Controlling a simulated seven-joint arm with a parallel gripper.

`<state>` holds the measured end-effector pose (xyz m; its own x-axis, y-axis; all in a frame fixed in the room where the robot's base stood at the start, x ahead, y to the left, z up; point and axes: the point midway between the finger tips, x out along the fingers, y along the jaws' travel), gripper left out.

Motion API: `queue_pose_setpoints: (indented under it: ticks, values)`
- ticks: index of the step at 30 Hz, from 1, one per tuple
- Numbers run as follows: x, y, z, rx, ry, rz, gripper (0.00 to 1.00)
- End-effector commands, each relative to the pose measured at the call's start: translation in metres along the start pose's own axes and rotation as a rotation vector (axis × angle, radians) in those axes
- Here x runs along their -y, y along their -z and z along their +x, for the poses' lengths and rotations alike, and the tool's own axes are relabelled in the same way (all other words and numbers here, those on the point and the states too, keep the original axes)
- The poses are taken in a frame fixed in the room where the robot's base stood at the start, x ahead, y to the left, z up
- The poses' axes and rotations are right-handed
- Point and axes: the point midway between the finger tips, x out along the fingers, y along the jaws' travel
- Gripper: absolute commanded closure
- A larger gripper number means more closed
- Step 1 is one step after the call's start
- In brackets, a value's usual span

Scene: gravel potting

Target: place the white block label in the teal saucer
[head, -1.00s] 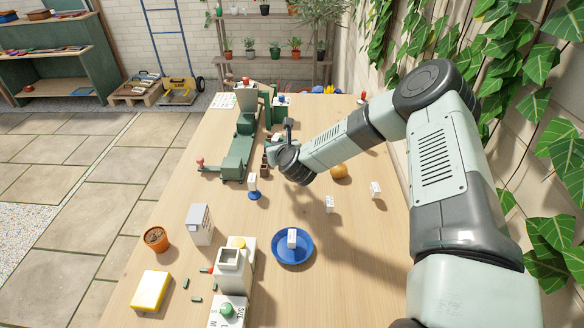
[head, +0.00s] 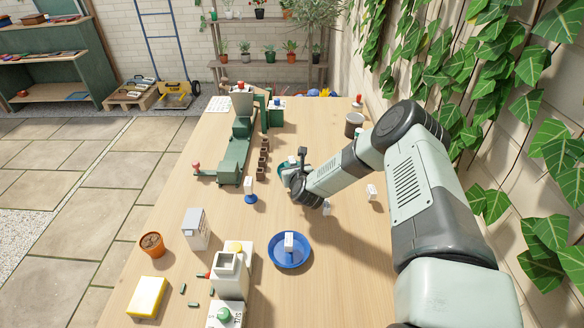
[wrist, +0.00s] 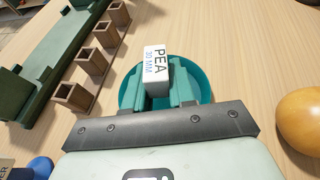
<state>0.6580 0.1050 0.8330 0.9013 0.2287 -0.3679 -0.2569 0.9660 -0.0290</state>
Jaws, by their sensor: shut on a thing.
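My gripper (wrist: 158,88) is shut on the white block label (wrist: 157,62), which reads "PEA 30 MM" in the wrist view. The block sits between the two teal fingers. The teal saucer (wrist: 207,84) lies behind the fingers and block, which overlap its middle. I cannot tell whether the block touches it. In the head view, the teal saucer (head: 283,168) shows only in part beside my gripper (head: 291,173), and the held block is hard to make out.
A blue saucer (head: 274,257) holds another white block. Several brown square pots (wrist: 92,62) line the green machine (wrist: 45,70). An orange ball (wrist: 303,118) lies right of the teal saucer.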

Motion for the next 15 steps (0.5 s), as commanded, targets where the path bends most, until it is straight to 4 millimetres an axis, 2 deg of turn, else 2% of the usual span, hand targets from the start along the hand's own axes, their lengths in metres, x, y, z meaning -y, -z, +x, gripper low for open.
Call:
queue_pose_setpoints:
  ticks: [8, 9, 15]
  values:
    - [-0.0002, 0.0012, 0.001, 0.002, 0.0, 0.0, 1.0]
    - [-0.0002, 0.0018, 0.0013, 0.002, 0.0, 0.0, 0.74]
    - [-0.0003, 0.0014, 0.0011, 0.002, -0.001, -0.001, 0.47]
